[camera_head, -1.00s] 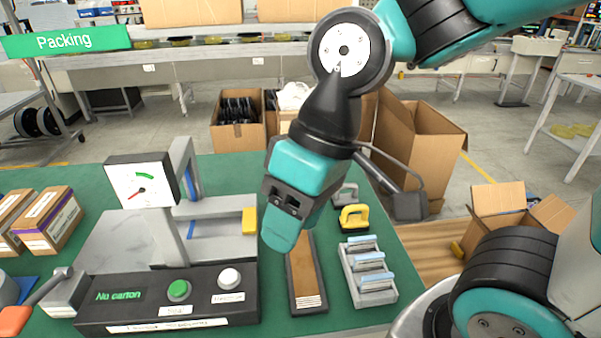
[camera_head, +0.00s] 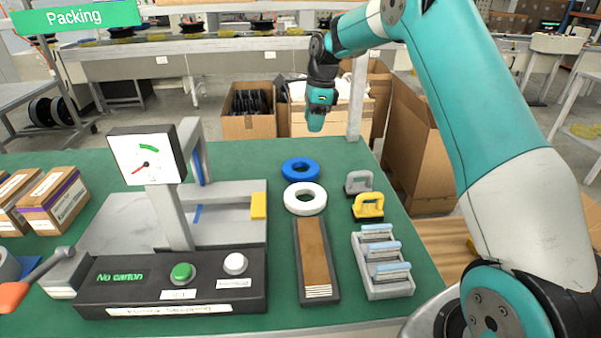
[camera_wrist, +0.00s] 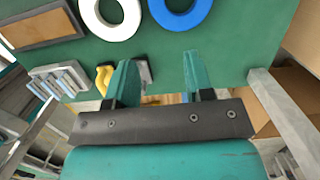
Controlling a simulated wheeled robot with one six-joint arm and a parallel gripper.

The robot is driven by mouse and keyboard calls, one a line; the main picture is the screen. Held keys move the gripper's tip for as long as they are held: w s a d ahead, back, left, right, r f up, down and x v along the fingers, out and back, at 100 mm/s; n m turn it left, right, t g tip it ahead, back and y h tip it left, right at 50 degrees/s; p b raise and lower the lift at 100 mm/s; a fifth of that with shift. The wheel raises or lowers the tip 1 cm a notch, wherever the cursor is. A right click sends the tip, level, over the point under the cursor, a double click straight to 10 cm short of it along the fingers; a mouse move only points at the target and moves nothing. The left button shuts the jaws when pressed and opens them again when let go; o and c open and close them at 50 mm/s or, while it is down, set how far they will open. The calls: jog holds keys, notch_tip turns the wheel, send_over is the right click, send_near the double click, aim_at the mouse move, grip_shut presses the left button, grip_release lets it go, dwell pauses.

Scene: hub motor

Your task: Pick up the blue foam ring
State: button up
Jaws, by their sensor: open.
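The blue foam ring (camera_head: 300,169) lies flat on the green table, just behind a white ring (camera_head: 305,186). In the wrist view the blue ring (camera_wrist: 190,14) is at the top edge and partly cut off, beside the white ring (camera_wrist: 129,20). My gripper (camera_head: 316,126) is in the air past the far side of the blue ring, apart from it. In the wrist view its two teal fingers (camera_wrist: 158,70) are spread with nothing between them.
Grey (camera_head: 358,183) and yellow (camera_head: 368,206) handled tools stand right of the rings. A brown pad in a black tray (camera_head: 316,258) and a grey rack (camera_head: 382,262) are in front. The strapping machine (camera_head: 170,285) stands left. Cardboard boxes (camera_head: 248,124) stand behind the table.

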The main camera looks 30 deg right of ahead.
aim_at(302, 174)
jog(key=a+f, duration=0.1)
jog(key=f, duration=0.4)
jog(key=f+p, duration=0.1)
jog(key=f, duration=0.5)
jog(key=w+a+f, duration=0.1)
jog(key=f, duration=0.4)
jog(key=shift+a+f+p, duration=0.3)
jog(key=shift+a, duration=0.05)
jog(key=shift+c, duration=0.2)
jog(key=c, duration=0.6)
